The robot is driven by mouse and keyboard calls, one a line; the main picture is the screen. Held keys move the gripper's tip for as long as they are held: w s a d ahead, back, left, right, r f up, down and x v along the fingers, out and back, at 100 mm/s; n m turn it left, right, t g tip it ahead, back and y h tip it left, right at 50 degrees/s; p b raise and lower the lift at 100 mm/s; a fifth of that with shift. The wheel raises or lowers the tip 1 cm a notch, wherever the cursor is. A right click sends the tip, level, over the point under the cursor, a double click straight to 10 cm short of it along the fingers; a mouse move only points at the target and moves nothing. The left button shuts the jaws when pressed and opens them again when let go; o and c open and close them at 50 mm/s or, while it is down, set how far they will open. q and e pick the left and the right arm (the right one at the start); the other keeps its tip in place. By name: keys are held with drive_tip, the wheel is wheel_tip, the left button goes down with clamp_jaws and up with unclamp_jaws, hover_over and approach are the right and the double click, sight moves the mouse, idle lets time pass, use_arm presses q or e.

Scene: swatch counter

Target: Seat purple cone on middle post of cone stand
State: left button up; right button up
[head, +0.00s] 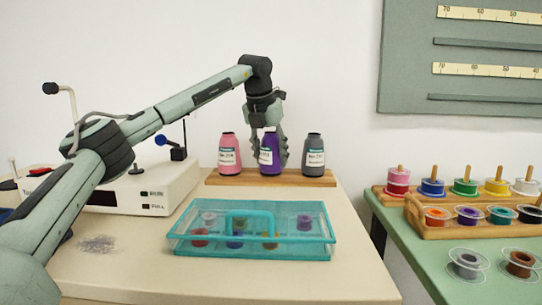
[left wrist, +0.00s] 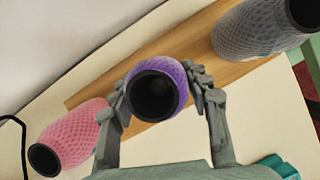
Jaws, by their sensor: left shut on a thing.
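The purple cone (head: 270,154) stands upright between the pink cone (head: 229,154) and the grey cone (head: 313,155), over the middle of the wooden cone stand (head: 212,179). Its base looks level with theirs, but whether it touches the board cannot be told. The middle post is hidden. My left gripper (head: 269,158) comes from above and is shut on the purple cone. In the left wrist view the fingers (left wrist: 163,95) hold the purple cone (left wrist: 174,68) from both sides, its dark open top facing the camera. My right gripper is out of view.
A teal clear-lidded box (head: 177,246) with spools stands in front of the stand. A white machine (head: 155,190) is at the left, beneath my arm. Racks of coloured spools (head: 430,221) stand on a green table at the right.

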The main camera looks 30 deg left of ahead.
use_arm(q)
drive_tip(key=o, duration=1.3)
drive_tip(key=shift+r, duration=0.1)
drive_tip(key=v, duration=1.2)
